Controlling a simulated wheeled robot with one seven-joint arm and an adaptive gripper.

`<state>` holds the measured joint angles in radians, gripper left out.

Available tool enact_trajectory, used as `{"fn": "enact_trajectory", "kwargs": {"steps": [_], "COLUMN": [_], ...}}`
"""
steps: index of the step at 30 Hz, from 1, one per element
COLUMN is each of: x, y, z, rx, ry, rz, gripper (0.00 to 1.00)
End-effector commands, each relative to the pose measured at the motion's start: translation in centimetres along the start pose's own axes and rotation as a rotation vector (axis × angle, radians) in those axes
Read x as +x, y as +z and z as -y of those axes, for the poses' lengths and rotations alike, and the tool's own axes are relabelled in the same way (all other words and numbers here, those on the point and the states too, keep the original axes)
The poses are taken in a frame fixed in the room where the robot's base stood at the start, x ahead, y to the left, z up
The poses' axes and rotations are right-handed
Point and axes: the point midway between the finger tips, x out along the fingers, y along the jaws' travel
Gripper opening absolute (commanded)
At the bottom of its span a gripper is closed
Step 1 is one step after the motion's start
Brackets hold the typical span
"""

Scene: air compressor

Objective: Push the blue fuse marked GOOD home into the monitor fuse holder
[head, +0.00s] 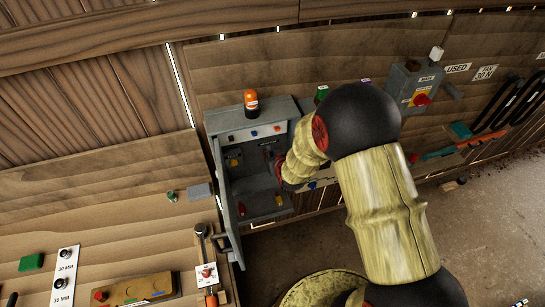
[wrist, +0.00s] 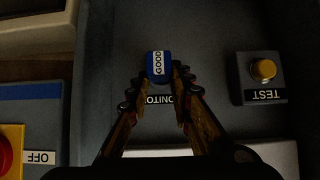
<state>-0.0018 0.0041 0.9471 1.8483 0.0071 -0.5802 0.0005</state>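The blue fuse (wrist: 158,66) with a white GOOD label shows in the wrist view, upright in the picture between my fingertips. My gripper (wrist: 159,82) has one finger on each side of it and appears shut on it. The panel label behind, reading "ONITO" between the fingers, is the MONITOR label (wrist: 160,99). The fuse holder itself is hidden by the fuse and fingers, so I cannot tell how deep the fuse sits. In the head view my gripper (head: 276,163) reaches into the open grey cabinet (head: 245,189); the fuse is not discernible there.
A yellow TEST button (wrist: 263,70) stands right of the fuse in the wrist view. A red knob on a yellow plate (wrist: 8,155) with an OFF label is lower left. In the head view, the cabinet door (head: 228,203) hangs open and an orange beacon (head: 251,103) stands on top.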

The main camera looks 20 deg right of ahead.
Motion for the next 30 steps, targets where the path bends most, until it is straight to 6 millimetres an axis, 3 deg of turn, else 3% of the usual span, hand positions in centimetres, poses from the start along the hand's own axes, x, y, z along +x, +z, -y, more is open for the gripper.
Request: {"fn": "enact_trajectory", "kwargs": {"steps": [10,20,26,30], "x": [-0.1,-0.1,-1.7,-4.0], "y": [0.1,0.1,0.0,0.0], "z": [0.0,0.0,0.0,0.0], "rx": [0.000,0.000,0.000,0.000], "ry": [0.000,0.000,0.000,0.000], "rz": [0.002,0.002,0.000,-0.001], "gripper": [0.41,0.42,0.42,0.42]}}
